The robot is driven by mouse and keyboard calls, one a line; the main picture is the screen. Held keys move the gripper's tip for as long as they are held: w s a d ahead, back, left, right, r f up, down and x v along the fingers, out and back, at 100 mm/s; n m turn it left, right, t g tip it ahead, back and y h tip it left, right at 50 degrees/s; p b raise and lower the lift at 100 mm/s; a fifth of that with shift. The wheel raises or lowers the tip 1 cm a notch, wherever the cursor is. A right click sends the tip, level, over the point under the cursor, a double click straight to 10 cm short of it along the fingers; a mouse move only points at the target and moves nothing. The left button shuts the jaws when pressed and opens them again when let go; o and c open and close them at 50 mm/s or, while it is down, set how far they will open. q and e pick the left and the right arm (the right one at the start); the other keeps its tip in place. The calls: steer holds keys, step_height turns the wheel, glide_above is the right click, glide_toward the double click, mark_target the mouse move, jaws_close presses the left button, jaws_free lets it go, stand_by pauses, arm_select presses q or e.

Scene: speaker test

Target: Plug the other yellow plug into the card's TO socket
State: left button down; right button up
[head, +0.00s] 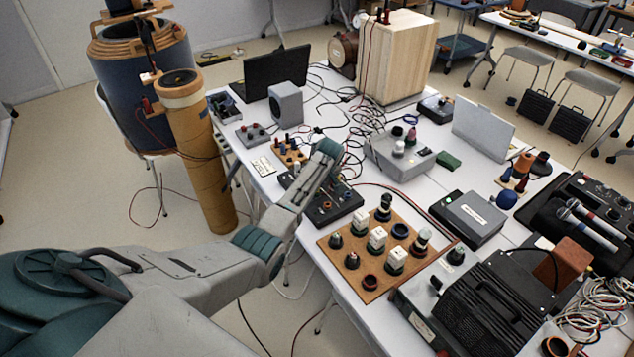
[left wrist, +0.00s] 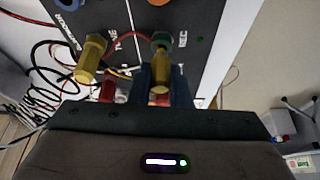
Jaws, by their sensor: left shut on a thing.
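My left gripper (left wrist: 166,88) has its blue fingers closed around a yellow plug (left wrist: 160,72) in the left wrist view. The plug's far end overlaps a green-ringed socket (left wrist: 162,40) on a dark panel (left wrist: 135,15); I cannot tell whether it is seated. Another yellow plug (left wrist: 92,58) stands at the panel's left side, apart from my fingers. In the head view my left arm reaches over the dark socket box (head: 322,212), and its fingertips and the plugs are hard to make out. A small white card (head: 263,166) lies left of the box, its text unreadable. My right gripper is out of view.
A brown board (head: 335,262) with several black and white pieces stands just right of the box. Loose wires (left wrist: 45,70) coil left of the panel. A grey device (head: 400,155) and a tall wooden box (head: 395,60) stand behind. The table is crowded.

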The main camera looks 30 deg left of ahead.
arm_select(q)
steer(key=shift+f+b, duration=0.4)
steer(key=shift+f, duration=0.3)
steer(key=c, duration=1.3)
jaws_free()
steer(key=shift+r+p, duration=0.95)
steer(key=shift+r, duration=0.05)
steer(key=shift+r+p, duration=2.7)
steer(key=shift+r, duration=0.1)
